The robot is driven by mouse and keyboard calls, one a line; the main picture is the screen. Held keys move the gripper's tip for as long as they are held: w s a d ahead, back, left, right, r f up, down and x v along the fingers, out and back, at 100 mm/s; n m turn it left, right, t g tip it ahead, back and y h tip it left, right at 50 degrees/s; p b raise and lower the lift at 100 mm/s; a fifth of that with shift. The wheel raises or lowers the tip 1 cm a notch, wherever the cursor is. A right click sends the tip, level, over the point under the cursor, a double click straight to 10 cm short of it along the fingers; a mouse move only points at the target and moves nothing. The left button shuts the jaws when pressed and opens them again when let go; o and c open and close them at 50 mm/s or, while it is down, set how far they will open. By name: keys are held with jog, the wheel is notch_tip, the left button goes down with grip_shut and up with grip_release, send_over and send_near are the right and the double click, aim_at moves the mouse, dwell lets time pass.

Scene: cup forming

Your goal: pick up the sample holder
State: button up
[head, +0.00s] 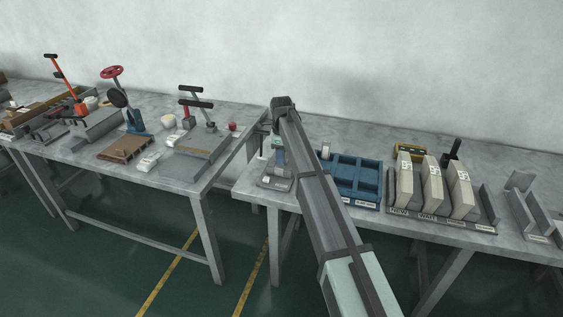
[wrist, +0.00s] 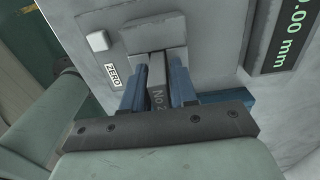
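The sample holder appears to be the narrow grey piece marked "No 2" (wrist: 158,98) in the wrist view. It stands against the front of a grey gauge (wrist: 215,45). My gripper (wrist: 159,85) has one blue finger on each side of this piece, very close to it. I cannot tell whether both fingers press on it or a thin gap is left. In the head view my arm reaches over the table, and my gripper (head: 279,155) is down at the gauge. The holder cannot be made out there, with the arm partly in the way.
The gauge has a pale button by a "ZERO" label (wrist: 117,75) and a display ending ".00 mm" (wrist: 287,35). A blue tray (head: 368,180) stands just right of my arm. Upright beige blocks (head: 432,183) stand farther right. A second table (head: 185,170) with tools is at left.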

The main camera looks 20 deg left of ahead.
grip_shut()
